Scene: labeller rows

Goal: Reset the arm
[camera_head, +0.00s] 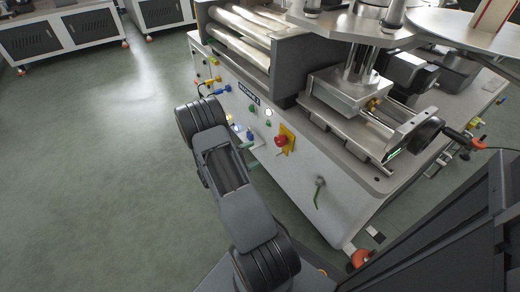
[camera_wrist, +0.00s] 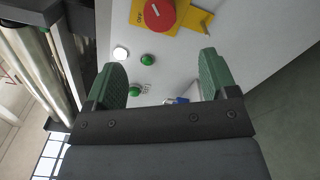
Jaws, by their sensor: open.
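My arm (camera_head: 235,185) reaches forward from the bottom of the head view toward the front panel of a white labelling machine (camera_head: 330,183). In the wrist view my gripper (camera_wrist: 160,78) is open, its two green fingers apart with nothing between them but the view of the panel. A red stop knob on a yellow plate (camera_wrist: 160,12) lies beyond the fingertips, at the top. It also shows in the head view (camera_head: 281,141), right of my arm. Green buttons (camera_wrist: 148,60) and a white button (camera_wrist: 120,54) show between the fingers. Whether the fingers touch the panel cannot be told.
Metal rollers (camera_head: 240,35) and a clamp unit (camera_head: 350,92) sit on top of the machine. The green floor (camera_head: 100,160) to the left is open. White cabinets (camera_head: 70,30) stand at the back left.

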